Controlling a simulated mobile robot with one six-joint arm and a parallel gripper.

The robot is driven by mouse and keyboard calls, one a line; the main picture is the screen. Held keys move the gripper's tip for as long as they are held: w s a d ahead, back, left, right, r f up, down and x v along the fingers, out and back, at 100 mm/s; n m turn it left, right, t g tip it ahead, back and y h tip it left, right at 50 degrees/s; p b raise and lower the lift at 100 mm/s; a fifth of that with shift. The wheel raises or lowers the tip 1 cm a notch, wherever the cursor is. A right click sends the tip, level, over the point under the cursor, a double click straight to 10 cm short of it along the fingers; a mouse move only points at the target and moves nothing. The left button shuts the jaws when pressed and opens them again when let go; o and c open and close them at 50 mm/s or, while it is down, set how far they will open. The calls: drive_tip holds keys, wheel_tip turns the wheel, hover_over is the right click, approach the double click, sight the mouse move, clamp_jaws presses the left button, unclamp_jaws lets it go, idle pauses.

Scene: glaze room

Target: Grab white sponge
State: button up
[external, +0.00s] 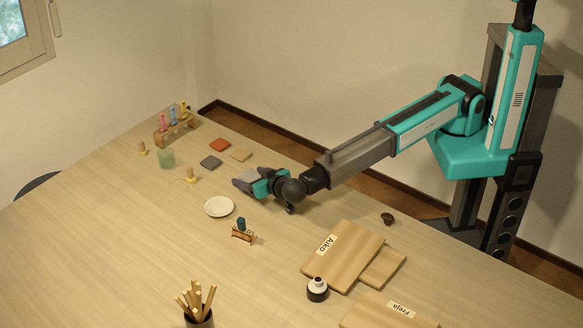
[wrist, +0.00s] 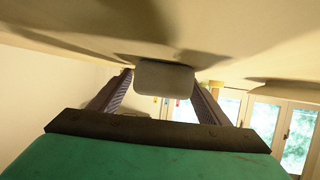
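In the external view my gripper (external: 245,181) is low over the far side of the table, pointing left. The sponge is mostly hidden by the fingers there; only a pale patch shows at them.
Red (external: 220,145), tan (external: 241,154) and grey (external: 210,162) flat pieces lie beyond my gripper. A white dish (external: 219,207) and a small wooden holder (external: 243,233) stand nearer. Labelled boards (external: 345,254) lie to the right.

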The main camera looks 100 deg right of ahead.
sight(252, 175)
drive_tip(key=c, duration=1.1)
drive_tip(key=shift+o, duration=0.2)
drive_tip(key=shift+r, duration=0.1)
drive_tip(key=shift+r+b, duration=0.9)
drive_tip(key=shift+r, duration=0.5)
drive_tip(key=shift+s+r, duration=0.2)
drive_tip(key=shift+s, duration=0.05)
drive_tip(key=s+d+b, duration=0.1)
drive_tip(key=s, duration=0.4)
drive_tip(key=s+d+r+b, duration=0.1)
drive_tip(key=s+b, duration=0.1)
drive_tip(key=s, duration=0.3)
drive_tip(key=s+d+b, duration=0.1)
drive_tip(key=s, duration=0.4)
drive_tip(key=shift+d+r+b, duration=0.2)
drive_tip(key=shift+r+b, duration=0.1)
